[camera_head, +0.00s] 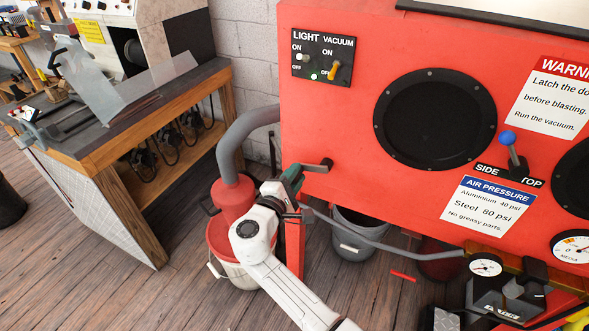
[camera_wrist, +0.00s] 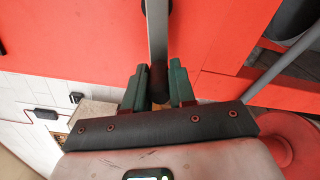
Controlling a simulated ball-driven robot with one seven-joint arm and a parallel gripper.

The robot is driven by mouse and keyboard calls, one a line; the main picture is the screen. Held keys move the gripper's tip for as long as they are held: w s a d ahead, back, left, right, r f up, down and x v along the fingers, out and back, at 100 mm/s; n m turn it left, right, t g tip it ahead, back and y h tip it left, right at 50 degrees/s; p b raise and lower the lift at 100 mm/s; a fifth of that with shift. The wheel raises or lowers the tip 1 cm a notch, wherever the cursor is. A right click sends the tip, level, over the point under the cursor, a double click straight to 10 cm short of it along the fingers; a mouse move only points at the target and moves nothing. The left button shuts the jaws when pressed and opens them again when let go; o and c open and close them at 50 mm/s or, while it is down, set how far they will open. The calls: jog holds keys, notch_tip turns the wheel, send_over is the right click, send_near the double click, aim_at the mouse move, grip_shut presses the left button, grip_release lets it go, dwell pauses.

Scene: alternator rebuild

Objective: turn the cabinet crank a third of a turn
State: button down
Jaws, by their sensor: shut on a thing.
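The red blasting cabinet (camera_head: 335,120) fills the right of the head view. Its crank (camera_head: 318,167) stands out from the lower left of the front, with a grey arm and a dark grip. In the wrist view the crank's grey arm (camera_wrist: 157,35) comes down from the top to a dark grip between my fingers. My gripper (camera_head: 295,174) is at the crank, and its green fingers also show in the wrist view (camera_wrist: 158,84). They are shut on the dark grip, one on each side. My gripper partly hides the crank in the head view.
A grey hose (camera_head: 235,135) runs down to a red bucket (camera_head: 228,260) left of my arm. A grey bucket (camera_head: 352,240) stands under the cabinet. A switch panel (camera_head: 323,55) and a blue-knobbed lever (camera_head: 512,148) are on the cabinet front. A wooden bench (camera_head: 140,140) stands left.

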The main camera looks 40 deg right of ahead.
jog(key=shift+s+d+f+n+p, duration=0.15)
jog(key=shift+f+n+p, duration=0.25)
jog(key=shift+n, duration=0.5)
jog(key=shift+s+a+f+n+p, duration=0.1)
jog(key=shift+s+f+n+p, duration=0.1)
jog(key=shift+f+n, duration=0.55)
jog(key=shift+r+n, duration=0.15)
jog(key=shift+n, duration=0.1)
jog(key=c, duration=0.9)
grip_release()
jog(key=shift+c, duration=0.2)
jog(key=b+v, duration=0.1)
jog(key=v, duration=0.9)
jog(key=shift+a, duration=0.35)
jog(key=shift+s, duration=0.1)
